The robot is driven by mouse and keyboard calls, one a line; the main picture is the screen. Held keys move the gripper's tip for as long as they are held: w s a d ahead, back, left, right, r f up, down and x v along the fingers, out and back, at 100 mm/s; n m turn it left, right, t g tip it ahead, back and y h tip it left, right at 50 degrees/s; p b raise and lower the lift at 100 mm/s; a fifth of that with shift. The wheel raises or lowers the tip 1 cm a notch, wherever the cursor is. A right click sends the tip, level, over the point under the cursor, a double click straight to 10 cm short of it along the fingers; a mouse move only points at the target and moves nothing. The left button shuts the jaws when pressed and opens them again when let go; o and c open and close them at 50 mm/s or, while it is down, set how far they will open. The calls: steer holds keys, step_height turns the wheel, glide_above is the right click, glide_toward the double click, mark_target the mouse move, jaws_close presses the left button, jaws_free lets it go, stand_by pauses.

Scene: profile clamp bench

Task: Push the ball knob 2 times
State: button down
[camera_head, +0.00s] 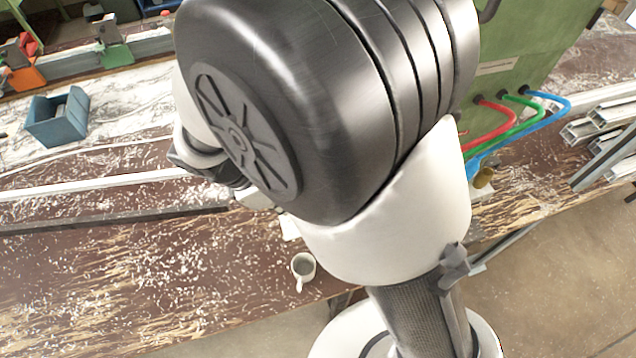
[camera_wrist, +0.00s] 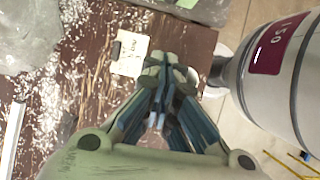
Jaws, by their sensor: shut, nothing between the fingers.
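My gripper (camera_wrist: 166,66) shows in the wrist view with its blue-edged fingers together and nothing between them. Its tips are over the brown bench top, beside a white note (camera_wrist: 130,52) with handwriting. I cannot make out the ball knob for certain in either view. It may be hidden behind my fingers or my arm. In the head view my large dark arm joint covers the middle of the picture and hides the fingertips.
A white mug (camera_head: 303,268) stands near the bench's front edge. A blue bin (camera_head: 58,117) is at the left. A green machine panel (camera_head: 520,65) with red, green and blue hoses (camera_head: 500,120) is at the right. Metal profiles (camera_head: 604,122) lie beyond it. Clear plastic (camera_wrist: 28,35) lies on the bench.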

steer(key=w+d+f+b, duration=0.2)
steer(key=d+f+b, duration=0.1)
steer(key=d+f, duration=0.4)
steer(key=shift+b+x, duration=0.35)
steer(key=shift+x, duration=0.5)
steer(key=shift+w, duration=0.15)
